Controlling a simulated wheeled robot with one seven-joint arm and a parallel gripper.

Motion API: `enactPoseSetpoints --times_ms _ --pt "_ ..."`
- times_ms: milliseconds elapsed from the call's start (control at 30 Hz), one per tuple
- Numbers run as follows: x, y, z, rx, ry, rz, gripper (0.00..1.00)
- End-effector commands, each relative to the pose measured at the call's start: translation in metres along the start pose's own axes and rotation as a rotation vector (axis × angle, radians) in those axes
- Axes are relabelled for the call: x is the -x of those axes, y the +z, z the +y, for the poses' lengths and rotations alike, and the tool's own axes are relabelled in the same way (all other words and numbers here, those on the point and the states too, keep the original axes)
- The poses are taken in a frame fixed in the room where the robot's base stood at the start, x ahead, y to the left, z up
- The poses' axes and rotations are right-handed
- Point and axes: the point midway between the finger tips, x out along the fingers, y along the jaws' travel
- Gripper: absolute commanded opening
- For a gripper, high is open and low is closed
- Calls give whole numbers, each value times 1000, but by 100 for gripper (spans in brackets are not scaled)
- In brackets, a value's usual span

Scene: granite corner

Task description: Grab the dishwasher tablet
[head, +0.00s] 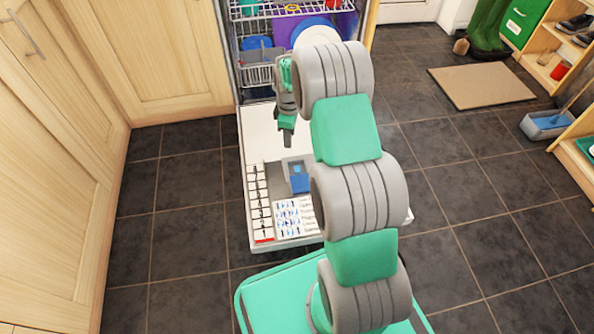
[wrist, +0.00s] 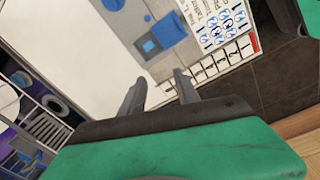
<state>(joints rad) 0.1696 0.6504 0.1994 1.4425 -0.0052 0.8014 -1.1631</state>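The open dishwasher door (head: 262,130) lies flat, with a grey detergent dispenser (head: 286,170) set into it. In the wrist view, a small blue block (wrist: 150,46) sits in the dispenser's recess beside a larger blue flap (wrist: 172,33). The block may be the dishwasher tablet; I cannot tell for sure. My gripper (wrist: 160,78) is open, its two fingers apart with nothing between them. It is over the door and apart from the dispenser. In the head view my gripper (head: 288,138) hangs on the rack side of the dispenser, and my arm hides the door's right part.
The dishwasher racks (head: 258,73) with dishes stand behind the door. Wooden cabinets (head: 160,55) close off the left. A mat (head: 482,86), a dustpan (head: 546,124) and a shoe shelf (head: 556,60) are at right. The dark tiled floor between is clear.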

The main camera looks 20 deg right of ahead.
Motion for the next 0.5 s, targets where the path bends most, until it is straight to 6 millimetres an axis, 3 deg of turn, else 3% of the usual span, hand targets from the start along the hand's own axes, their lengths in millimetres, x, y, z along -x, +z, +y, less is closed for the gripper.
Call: enactPoseSetpoints --times_ms 33,100,200,500 --pt "-39 4 10 72 -19 -9 38" --pt "-82 9 22 181 -31 -12 38" --pt "-126 16 30 297 -41 -14 38" --pt "-181 21 32 376 -46 -14 38"
